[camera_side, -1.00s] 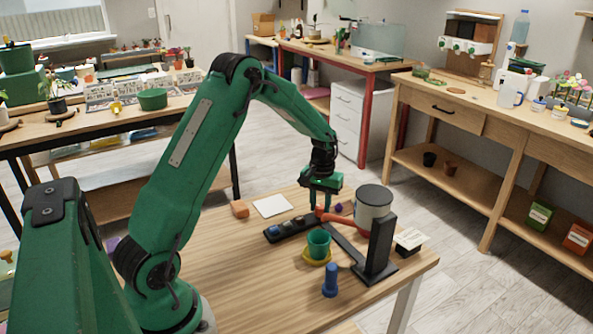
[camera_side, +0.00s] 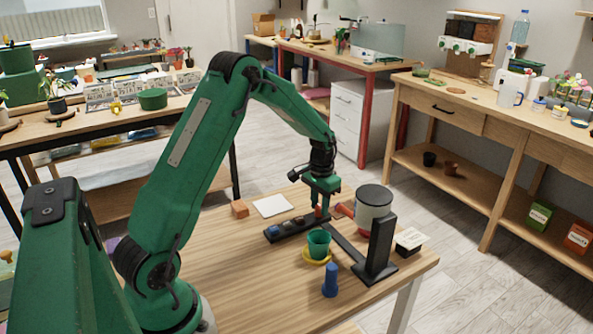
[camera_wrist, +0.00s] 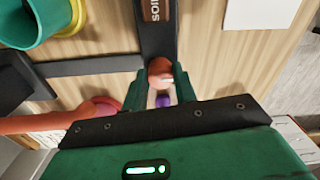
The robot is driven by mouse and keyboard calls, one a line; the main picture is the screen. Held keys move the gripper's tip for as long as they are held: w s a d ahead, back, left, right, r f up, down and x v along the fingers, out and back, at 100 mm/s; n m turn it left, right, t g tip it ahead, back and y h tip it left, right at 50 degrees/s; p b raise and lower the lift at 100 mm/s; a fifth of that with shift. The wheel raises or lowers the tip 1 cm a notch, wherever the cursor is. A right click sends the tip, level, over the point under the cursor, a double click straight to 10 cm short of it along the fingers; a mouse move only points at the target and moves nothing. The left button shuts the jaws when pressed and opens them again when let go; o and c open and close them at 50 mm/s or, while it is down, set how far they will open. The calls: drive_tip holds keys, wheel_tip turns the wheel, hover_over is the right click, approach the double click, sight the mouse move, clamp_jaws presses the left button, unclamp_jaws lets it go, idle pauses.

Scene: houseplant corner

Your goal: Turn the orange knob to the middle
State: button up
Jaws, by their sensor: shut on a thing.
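The orange knob (camera_wrist: 160,72) stands on a dark control strip (camera_wrist: 157,35) with part of a "SOIL" label. My gripper (camera_wrist: 159,80) has one finger on each side of the knob and is shut on it. In the side view my gripper (camera_side: 320,208) is low at the right end of the strip (camera_side: 288,230), where the fingers mostly cover the knob. Several other knobs sit further left along the strip, one of them blue. The knob's pointing direction cannot be made out.
A grey can (camera_side: 373,210) with a red spout (camera_side: 345,210) stands close right of my gripper. A green pot (camera_side: 318,243) on a yellow saucer, a blue bottle (camera_side: 331,281) and a black upright (camera_side: 381,243) are nearer the front.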

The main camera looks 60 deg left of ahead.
drive_tip(key=shift+w+d+r, duration=0.1)
drive_tip(key=shift+w, duration=0.1)
drive_tip(key=o, duration=1)
drive_tip(key=shift+c, duration=0.2)
drive_tip(key=shift+s, duration=0.1)
wheel_tip(320, 180, up, 8)
drive_tip(key=shift+f, duration=0.25)
drive_tip(key=shift+r, duration=0.1)
